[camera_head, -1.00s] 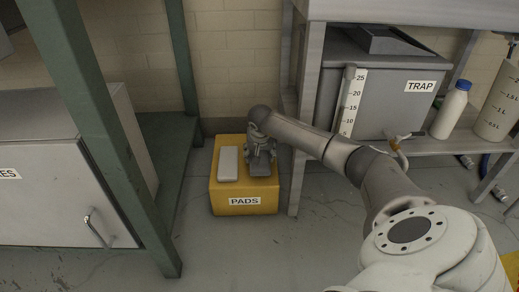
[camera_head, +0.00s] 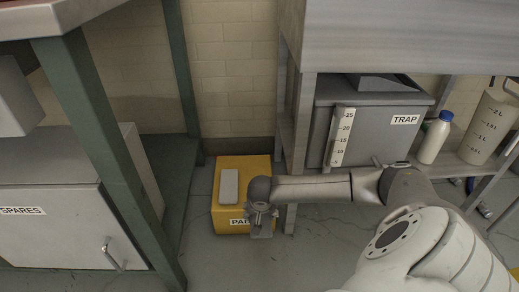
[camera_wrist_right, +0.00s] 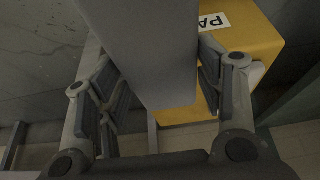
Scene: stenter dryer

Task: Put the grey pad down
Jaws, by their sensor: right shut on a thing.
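My right gripper (camera_head: 262,218) is shut on a grey pad. In the right wrist view the grey pad (camera_wrist_right: 150,45) is a large flat-sided block between the two fingers. In the head view the gripper and wrist mostly hide it, at the front right corner of the yellow PADS box (camera_head: 221,213). The wrist view also shows the box (camera_wrist_right: 262,50) behind the pad. I cannot tell whether the pad touches anything below. A second, lighter pad (camera_head: 229,186) lies on top of the box. My left gripper is not in view.
A grey cabinet marked SPARES (camera_head: 50,232) and a green frame post (camera_head: 108,165) stand at left. At right, a bench leg (camera_head: 297,150), a grey TRAP tank (camera_head: 375,120) and a white bottle (camera_head: 434,138) stand close to my arm. The floor (camera_head: 215,262) in front of the box is clear.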

